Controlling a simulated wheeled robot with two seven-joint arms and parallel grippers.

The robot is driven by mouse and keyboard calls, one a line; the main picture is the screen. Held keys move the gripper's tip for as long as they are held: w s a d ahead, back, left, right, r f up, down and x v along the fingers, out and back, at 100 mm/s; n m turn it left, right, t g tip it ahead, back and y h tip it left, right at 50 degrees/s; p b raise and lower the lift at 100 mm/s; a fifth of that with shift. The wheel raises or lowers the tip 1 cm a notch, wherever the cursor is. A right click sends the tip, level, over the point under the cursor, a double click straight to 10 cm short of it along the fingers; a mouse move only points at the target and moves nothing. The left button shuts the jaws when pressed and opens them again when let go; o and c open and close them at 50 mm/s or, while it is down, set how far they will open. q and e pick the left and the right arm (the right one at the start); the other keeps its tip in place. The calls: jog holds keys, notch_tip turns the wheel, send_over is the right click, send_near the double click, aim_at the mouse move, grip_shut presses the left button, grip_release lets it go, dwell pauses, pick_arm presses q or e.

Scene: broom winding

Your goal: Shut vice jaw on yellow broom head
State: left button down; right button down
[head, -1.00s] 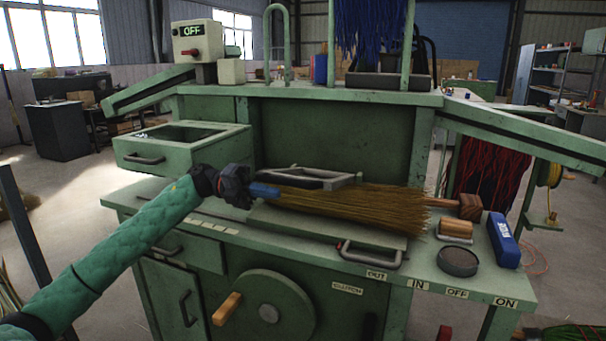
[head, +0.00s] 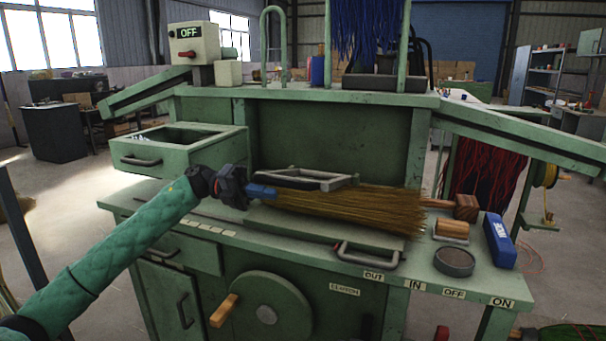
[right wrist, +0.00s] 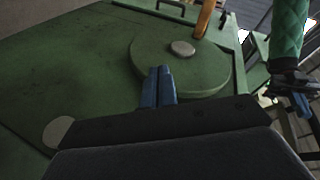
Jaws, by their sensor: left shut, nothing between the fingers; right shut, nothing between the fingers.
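The yellow broom head (head: 350,209) lies across the green bench top, bristles spread to the right. One grey metal vice jaw frame (head: 338,183) lies along its back side; another (head: 370,256) with a handle-like bar is at its front side. My left gripper (head: 262,191) has shut blue fingers at the left end of the broom head, by the back jaw frame; I cannot tell if they touch it. My right gripper (right wrist: 158,85) is shut and empty in the right wrist view, in front of the green machine's round wheel. It is out of the head view.
A wooden mallet (head: 466,206), a wooden brush-like block (head: 452,229), a dark round tin (head: 454,262) and a blue box (head: 500,240) stand on the right of the bench. The wheel (head: 268,305) with its wooden crank (head: 223,310) sticks out from the front. An open drawer (head: 180,150) is back left.

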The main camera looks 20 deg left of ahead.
jog(key=w+r+n+g+y, duration=0.1)
jog(key=w+r+n, duration=0.35)
jog(key=r, duration=1.05)
jog(key=w+r+n+g, duration=0.25)
jog(key=r+n, duration=0.25)
jog(key=r, duration=1)
jog(key=w+r+n+g+y, duration=0.1)
jog(key=w+r+n, duration=0.35)
jog(key=r, duration=1.05)
jog(key=shift+n+t, duration=0.25)
jog(key=shift+n, duration=0.15)
jog(key=x, duration=0.9)
jog(key=shift+s+a+f, duration=0.1)
jog(key=shift+a, duration=0.05)
notch_tip(320, 180, down, 2)
jog(key=shift+s+f, duration=0.1)
jog(key=shift+f, duration=0.1)
jog(key=shift+s+f, duration=0.1)
jog(key=shift+f, duration=0.7)
